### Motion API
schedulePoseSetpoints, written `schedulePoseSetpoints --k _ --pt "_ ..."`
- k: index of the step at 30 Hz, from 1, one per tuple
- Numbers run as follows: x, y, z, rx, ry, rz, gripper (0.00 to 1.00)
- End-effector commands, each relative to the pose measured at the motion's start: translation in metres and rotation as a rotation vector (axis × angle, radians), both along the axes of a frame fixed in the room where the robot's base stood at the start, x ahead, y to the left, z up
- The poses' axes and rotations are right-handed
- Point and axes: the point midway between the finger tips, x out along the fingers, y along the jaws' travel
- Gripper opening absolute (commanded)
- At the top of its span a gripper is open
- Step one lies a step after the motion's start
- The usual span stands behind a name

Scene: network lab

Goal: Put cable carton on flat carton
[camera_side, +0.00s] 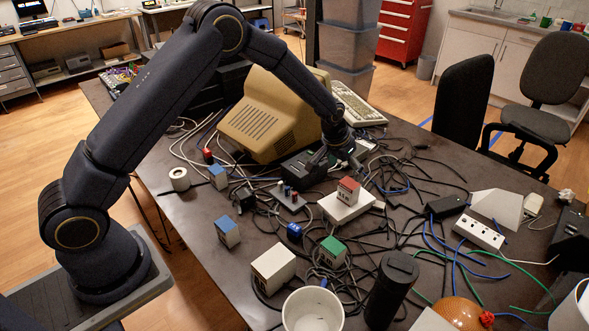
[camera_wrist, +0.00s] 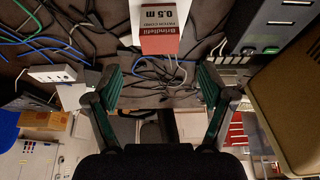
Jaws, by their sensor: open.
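A small red-topped carton (camera_side: 348,191) with white sides stands upright on a flat white carton (camera_side: 336,210) in the middle of the table. In the wrist view the red carton (camera_wrist: 159,43) shows its label, reading "0.5 m" and "patch cord". The flat carton (camera_wrist: 116,33) shows behind and beside it there. My gripper (camera_side: 341,157) is behind and a little above the red carton, apart from it. In the wrist view my gripper (camera_wrist: 160,76) has its fingers wide apart with nothing between them.
A beige monitor (camera_side: 262,115) and a dark device (camera_side: 304,168) stand close by my gripper. Blue (camera_side: 227,231) and green (camera_side: 333,251) cartons, a larger white carton (camera_side: 273,270) and a white cup (camera_side: 313,311) stand nearer. Loose cables cover much of the table.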

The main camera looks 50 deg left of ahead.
Motion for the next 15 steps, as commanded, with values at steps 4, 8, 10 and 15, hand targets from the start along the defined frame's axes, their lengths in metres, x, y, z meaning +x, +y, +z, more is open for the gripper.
schedulePoseSetpoints --k 4,8,10,15 --pt "-0.010 0.003 0.034 0.001 -0.012 0.001 0.82" --pt "-0.043 0.012 0.101 0.005 -0.031 0.005 0.82" --pt "-0.074 0.018 0.141 0.008 -0.038 0.008 0.82" --pt "-0.166 0.030 0.215 0.010 -0.060 0.010 0.82"
